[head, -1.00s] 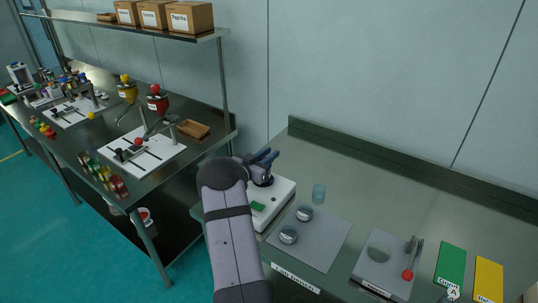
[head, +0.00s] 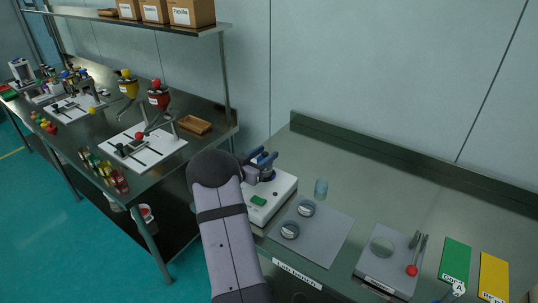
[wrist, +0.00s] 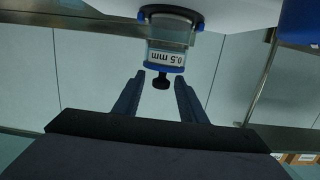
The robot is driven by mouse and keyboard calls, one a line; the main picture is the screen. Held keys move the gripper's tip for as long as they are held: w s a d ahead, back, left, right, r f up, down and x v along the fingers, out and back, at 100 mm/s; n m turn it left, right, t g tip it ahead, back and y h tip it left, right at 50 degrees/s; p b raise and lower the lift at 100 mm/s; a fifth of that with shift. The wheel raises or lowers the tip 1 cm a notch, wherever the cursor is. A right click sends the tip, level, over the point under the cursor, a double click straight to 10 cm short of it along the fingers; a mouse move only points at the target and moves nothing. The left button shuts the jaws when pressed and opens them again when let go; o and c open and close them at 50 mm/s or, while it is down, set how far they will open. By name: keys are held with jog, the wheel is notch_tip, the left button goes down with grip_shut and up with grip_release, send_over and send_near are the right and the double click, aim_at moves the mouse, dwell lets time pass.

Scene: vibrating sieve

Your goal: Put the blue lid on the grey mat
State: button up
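The blue lid (wrist: 166,69) caps a small sieve stack (wrist: 169,41) labelled "0.5 mm"; the wrist view shows it upside down. A black knob (wrist: 161,82) sticks out of the lid. My gripper (wrist: 159,80) is open, with one finger on each side of the knob and visible gaps between. In the head view my gripper (head: 260,160) is at the top of the stack on the white sieve machine (head: 274,196), and partly hides it. The grey mat (head: 322,242) lies flat to the right of the machine.
Two round metal pieces (head: 290,231) lie on the mat's left part. A grey board (head: 375,271) with a dish and red-ended tool is farther right, beside green (head: 455,261) and yellow (head: 493,276) panels. The mat's right part is bare.

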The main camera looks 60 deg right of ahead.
aim_at(263, 155)
jog(key=shift+a+r+b, duration=0.2)
jog(key=shift+a+b, duration=0.25)
jog(key=shift+a, duration=1.2)
